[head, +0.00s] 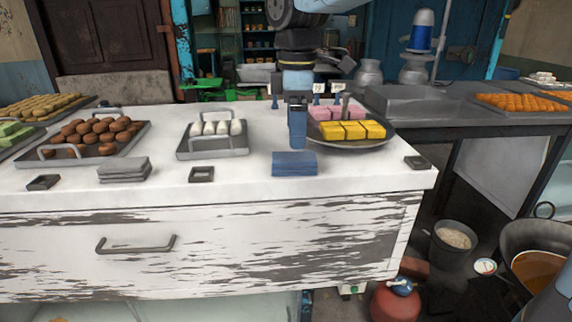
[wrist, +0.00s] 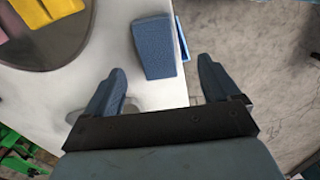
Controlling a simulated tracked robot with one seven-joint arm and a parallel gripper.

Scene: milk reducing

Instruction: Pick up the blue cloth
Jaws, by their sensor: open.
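The blue cloth (head: 294,163) lies folded flat on the white counter, close to its front edge. In the wrist view the cloth (wrist: 156,48) shows between and just beyond my two fingertips. My gripper (head: 297,140) hangs behind the cloth in the head view, pointing down. In the wrist view my gripper (wrist: 160,66) is open, with its fingers wide apart and nothing held. No contact with the cloth shows. In the head view one finger hides the other.
A round plate (head: 372,142) of yellow and pink sweets stands right of my gripper. A tray (head: 214,154) of white sweets stands to the left. Grey folded cloths (head: 124,170) and a small dark dish (head: 201,174) lie along the front. The counter edge is near.

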